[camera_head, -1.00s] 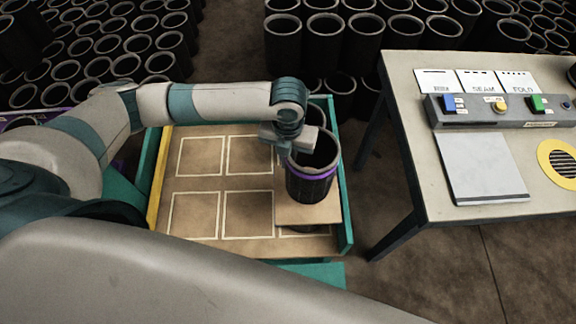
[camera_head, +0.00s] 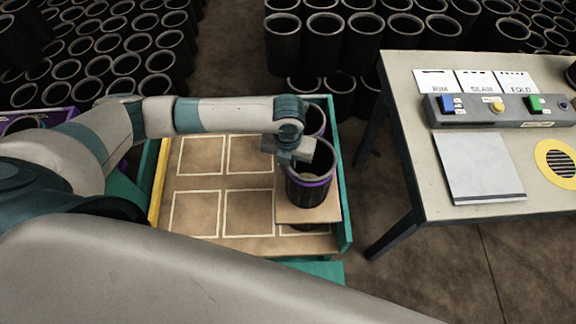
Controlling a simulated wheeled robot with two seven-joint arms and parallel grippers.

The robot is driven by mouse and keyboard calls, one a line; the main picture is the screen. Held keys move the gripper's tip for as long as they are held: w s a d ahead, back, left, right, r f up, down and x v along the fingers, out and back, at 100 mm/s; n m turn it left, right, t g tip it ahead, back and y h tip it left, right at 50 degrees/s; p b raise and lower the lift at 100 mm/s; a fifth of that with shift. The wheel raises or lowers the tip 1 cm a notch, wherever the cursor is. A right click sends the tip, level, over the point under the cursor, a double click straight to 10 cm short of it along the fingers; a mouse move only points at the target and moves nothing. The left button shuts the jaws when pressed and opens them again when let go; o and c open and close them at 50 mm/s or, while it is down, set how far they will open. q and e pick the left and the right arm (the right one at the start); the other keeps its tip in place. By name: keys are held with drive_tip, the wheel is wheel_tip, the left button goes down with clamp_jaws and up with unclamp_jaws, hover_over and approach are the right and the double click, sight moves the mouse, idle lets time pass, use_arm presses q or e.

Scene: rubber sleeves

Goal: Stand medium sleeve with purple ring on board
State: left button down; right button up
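The dark sleeve with a purple ring (camera_head: 310,188) is upright, its base on or just over the square tan board (camera_head: 322,213) at the right of the tray; I cannot tell if it bears fully. My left gripper (camera_head: 303,156) is at the sleeve's left rim and looks shut on its wall, though the fingertips are mostly hidden. A dark round shape shows under the board's front edge. My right gripper is not in view.
The teal-sided tray (camera_head: 346,200) has cream-outlined squares, empty at left and middle. Another sleeve (camera_head: 316,118) stands behind the held one. A table (camera_head: 405,150) with a button panel (camera_head: 475,112) is at right. Many dark sleeves fill the background.

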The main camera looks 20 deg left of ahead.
use_arm(q)
drive_tip(key=shift+f, duration=0.4)
drive_tip(key=c, duration=1.9)
unclamp_jaws()
drive_tip(key=shift+r, duration=0.1)
wheel_tip(320, 180, up, 12)
drive_tip(key=b, duration=0.2)
drive_tip(key=shift+b, duration=0.35)
drive_tip(key=shift+r, duration=0.5)
